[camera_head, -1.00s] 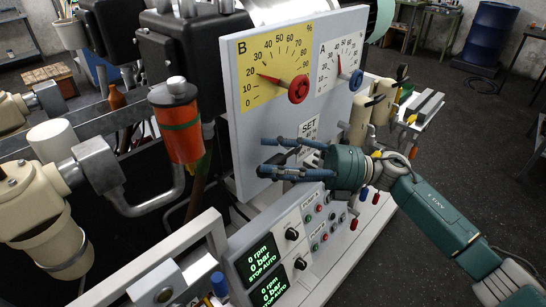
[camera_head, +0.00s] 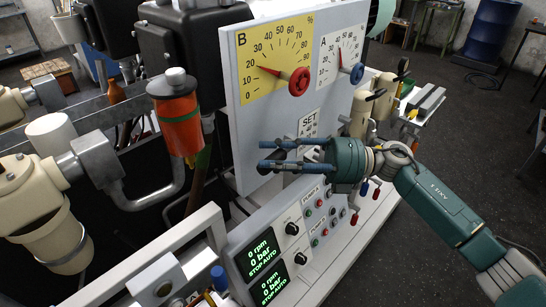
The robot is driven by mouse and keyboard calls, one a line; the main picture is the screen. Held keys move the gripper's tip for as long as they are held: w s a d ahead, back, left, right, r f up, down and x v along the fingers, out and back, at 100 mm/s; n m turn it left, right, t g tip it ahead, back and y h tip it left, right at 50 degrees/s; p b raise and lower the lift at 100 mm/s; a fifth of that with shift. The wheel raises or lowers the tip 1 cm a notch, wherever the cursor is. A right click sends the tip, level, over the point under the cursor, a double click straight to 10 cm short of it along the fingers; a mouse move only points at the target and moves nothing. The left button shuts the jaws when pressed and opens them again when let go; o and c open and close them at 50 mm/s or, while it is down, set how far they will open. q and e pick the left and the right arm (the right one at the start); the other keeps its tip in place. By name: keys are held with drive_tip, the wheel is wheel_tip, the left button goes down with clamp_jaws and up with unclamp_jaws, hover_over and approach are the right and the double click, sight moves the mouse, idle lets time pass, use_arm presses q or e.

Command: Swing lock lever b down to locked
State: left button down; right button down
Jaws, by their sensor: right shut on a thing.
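My right gripper (camera_head: 270,155) comes in from the right and stands in front of the grey panel (camera_head: 240,170), below the SET label (camera_head: 308,123). Its two blue fingers point left, with a narrow gap between them. It is shut on a small dark part that I take to be lock lever b; the fingers mostly hide it, so its angle cannot be told. Above it are the yellow B dial (camera_head: 262,50) with a red knob (camera_head: 299,81) and the white A dial (camera_head: 341,45) with a blue knob (camera_head: 357,73). My left gripper is not in view.
Below the gripper is a sloped control box with lit displays (camera_head: 262,257) and several buttons. Small red and blue handles (camera_head: 365,187) stand right of it. An orange cylinder (camera_head: 179,125) and a bent grey pipe stand left of the panel. Open floor (camera_head: 445,110) lies right.

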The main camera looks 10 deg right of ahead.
drive_tip(key=shift+w+d+f+n+h+b, duration=0.1)
drive_tip(key=shift+d+f+n+h+b, duration=0.05)
drive_tip(key=shift+f+n+h+b, duration=0.7)
drive_tip(key=shift+w+d+f+n+h, duration=0.15)
drive_tip(key=shift+f+n+h, duration=0.25)
drive_tip(key=shift+n+h, duration=0.25)
drive_tip(key=w+d+f+n+t+h+b, duration=0.3)
drive_tip(key=d+f+n+h+b, duration=0.1)
drive_tip(key=h, duration=0.5)
drive_tip(key=shift+w+d+f+n, duration=0.15)
drive_tip(key=shift+d+f+n, duration=0.35)
drive_tip(key=shift+n, duration=0.4)
drive_tip(key=shift+d+r, duration=0.1)
drive_tip(key=shift+d, duration=0.05)
drive_tip(key=c, duration=1.2)
unclamp_jaws()
drive_tip(key=v, duration=1.2)
drive_tip(key=shift+a, duration=0.2)
